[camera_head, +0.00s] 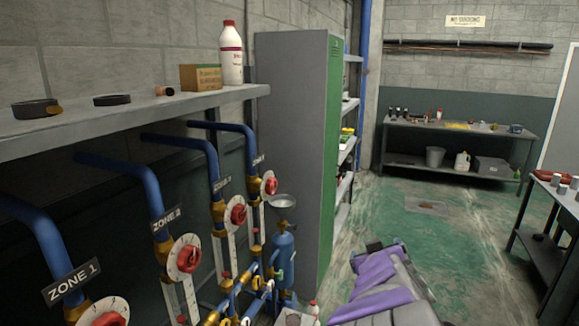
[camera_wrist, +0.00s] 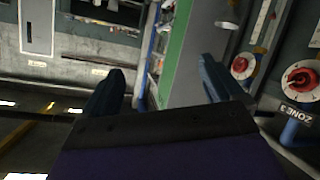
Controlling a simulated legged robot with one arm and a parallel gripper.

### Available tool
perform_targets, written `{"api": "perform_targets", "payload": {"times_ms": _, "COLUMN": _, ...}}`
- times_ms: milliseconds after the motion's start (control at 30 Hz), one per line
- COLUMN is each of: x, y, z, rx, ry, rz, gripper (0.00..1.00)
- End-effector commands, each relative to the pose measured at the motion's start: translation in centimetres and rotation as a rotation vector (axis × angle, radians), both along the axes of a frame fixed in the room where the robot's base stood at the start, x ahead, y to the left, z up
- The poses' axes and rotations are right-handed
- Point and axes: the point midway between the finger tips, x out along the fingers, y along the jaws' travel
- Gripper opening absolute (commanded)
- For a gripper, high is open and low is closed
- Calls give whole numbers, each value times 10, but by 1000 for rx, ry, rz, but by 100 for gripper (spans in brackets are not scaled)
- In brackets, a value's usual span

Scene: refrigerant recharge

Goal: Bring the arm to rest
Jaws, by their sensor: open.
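My gripper shows in the wrist view (camera_wrist: 158,85), with its two dark fingers spread apart and nothing between them. The wrist picture is turned, and the grey cabinet with a green edge (camera_wrist: 185,55) lies beyond the fingers. In the head view my arm, grey with purple covers (camera_head: 385,285), reaches forward low at the bottom centre, above the green floor. The gripper end (camera_head: 377,248) is small there. It appears apart from the cabinet (camera_head: 290,140) and the valves.
Blue pipes with red valves (camera_head: 238,214) and zone signs line the left wall, beside a blue cylinder (camera_head: 284,255). A shelf (camera_head: 120,112) holds a bottle and box. A workbench (camera_head: 455,130) stands at the back, a table (camera_head: 545,245) at right. The floor between (camera_head: 430,220) is clear.

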Motion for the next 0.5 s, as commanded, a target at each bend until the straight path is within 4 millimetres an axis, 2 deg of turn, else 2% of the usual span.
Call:
{"api": "perform_targets", "payload": {"times_ms": 100, "x": -50, "y": -25, "z": -24, "rx": 57, "ry": 152, "rz": -135, "gripper": 94}}
{"api": "perform_targets", "payload": {"times_ms": 233, "x": -111, "y": -35, "z": -56, "rx": 130, "ry": 352, "rz": -238, "gripper": 94}}
{"api": "perform_targets", "payload": {"times_ms": 367, "x": -178, "y": -26, "z": -87, "rx": 210, "ry": 571, "rz": -293, "gripper": 94}}
{"api": "perform_targets", "payload": {"times_ms": 500, "x": -256, "y": 0, "z": -113, "rx": 290, "ry": 826, "rz": -297, "gripper": 94}}
